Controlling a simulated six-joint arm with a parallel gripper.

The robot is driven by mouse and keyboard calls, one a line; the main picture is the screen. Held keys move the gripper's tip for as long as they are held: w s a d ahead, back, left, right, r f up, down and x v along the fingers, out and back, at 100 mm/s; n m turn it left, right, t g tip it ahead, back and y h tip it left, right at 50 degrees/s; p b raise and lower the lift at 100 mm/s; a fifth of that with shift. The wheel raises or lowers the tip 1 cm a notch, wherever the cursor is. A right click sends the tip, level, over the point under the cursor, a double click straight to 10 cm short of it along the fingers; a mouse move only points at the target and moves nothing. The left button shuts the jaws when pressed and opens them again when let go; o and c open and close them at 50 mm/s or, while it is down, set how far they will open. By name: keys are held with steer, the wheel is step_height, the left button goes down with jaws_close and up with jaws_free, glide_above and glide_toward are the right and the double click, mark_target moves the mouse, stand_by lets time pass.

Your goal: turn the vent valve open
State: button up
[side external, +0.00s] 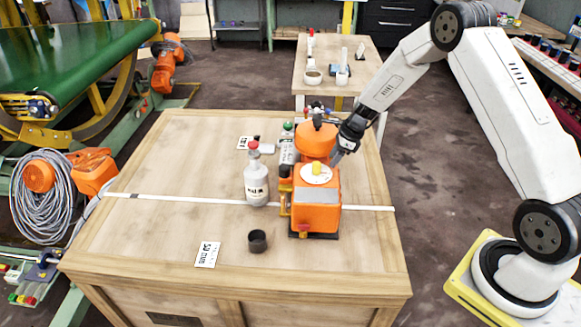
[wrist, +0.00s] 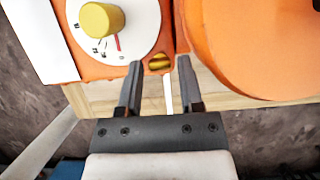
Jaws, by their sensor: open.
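An orange machine (side external: 318,215) stands on the wooden bench, with a white dial and a yellow knob (side external: 317,168) on top. In the wrist view the dial (wrist: 130,25) has black marks and a red line, and the knob (wrist: 101,19) sits on it. A small slotted yellow piece (wrist: 160,63) is set in the orange body beside the dial; it may be the vent valve. My gripper (wrist: 160,65) is open, its fingertips on either side of this piece in the picture; contact cannot be told. In the side view my gripper (side external: 338,156) is at the machine's back right.
A rounded orange part (side external: 315,140) rises behind the dial, close to my right finger in the wrist view (wrist: 250,45). A grey bottle with a red cap (side external: 256,180) stands left of the machine. A dark cup (side external: 257,241) is in front. The bench's left side (side external: 165,165) is mostly clear.

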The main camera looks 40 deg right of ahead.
steer(key=shift+c, duration=0.2)
jaws_close()
steer(key=shift+n, duration=0.3)
steer(key=shift+w+d+n+g+y, duration=0.1)
steer(key=shift+n+g+y, duration=0.3)
steer(key=shift+n, duration=0.9)
steer(key=shift+w+d+n+g+y, duration=0.1)
steer(key=shift+n+g, duration=0.5)
steer(key=shift+n, duration=0.7)
steer(key=shift+o, duration=0.2)
jaws_free()
